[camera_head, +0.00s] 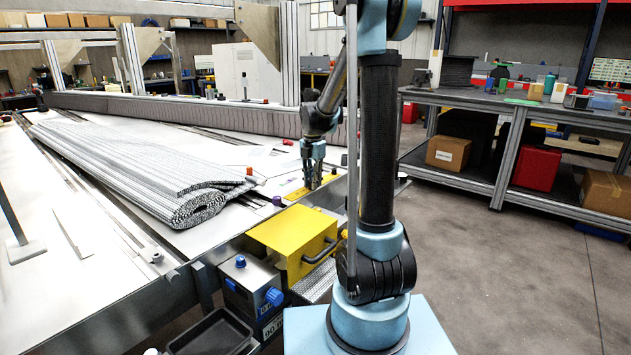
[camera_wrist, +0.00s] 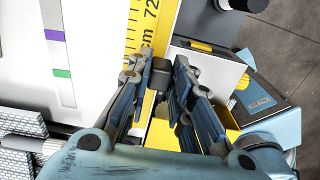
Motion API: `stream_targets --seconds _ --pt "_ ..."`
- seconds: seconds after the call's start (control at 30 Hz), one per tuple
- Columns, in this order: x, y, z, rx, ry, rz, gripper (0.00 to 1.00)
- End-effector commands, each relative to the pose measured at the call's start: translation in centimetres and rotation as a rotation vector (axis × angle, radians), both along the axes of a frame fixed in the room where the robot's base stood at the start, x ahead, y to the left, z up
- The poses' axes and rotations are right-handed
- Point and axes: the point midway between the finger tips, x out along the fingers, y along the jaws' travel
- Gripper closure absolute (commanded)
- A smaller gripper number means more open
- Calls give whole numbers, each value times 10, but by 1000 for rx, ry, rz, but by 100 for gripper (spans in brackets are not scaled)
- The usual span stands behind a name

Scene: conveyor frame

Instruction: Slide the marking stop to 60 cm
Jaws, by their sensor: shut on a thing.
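A yellow ruler with black marks (camera_wrist: 144,28) runs along the edge of the white table. The number 72 and "cm" can be read on it in the wrist view. It also shows as a yellow strip under my gripper in the head view (camera_head: 298,193). My gripper (camera_head: 312,184) points down at the ruler. In the wrist view, my gripper (camera_wrist: 167,74) is shut on a small dark part, apparently the marking stop (camera_wrist: 161,76), beside the ruler. The fingers hide most of the stop, and its exact reading cannot be told.
A striped fabric roll (camera_head: 150,170) lies on the table left of my gripper. A yellow box with a black handle (camera_head: 285,240) sits at the table's front edge, above a control box with blue knobs (camera_head: 250,290). A shelf rack (camera_head: 510,110) stands right, beyond open floor.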

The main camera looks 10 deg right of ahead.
Motion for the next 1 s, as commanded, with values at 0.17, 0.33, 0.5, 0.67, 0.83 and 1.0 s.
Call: stream_targets --seconds 0.17,0.33,0.5,0.67,0.83,1.0 --pt "-5 9 1 4 -4 2 100" --pt "-12 16 1 4 -4 3 100" --pt "-18 23 1 4 -4 2 100" --pt "-25 29 1 4 -4 3 100" --pt "-29 33 1 4 -4 2 100" --pt "-29 32 1 3 -3 1 57"
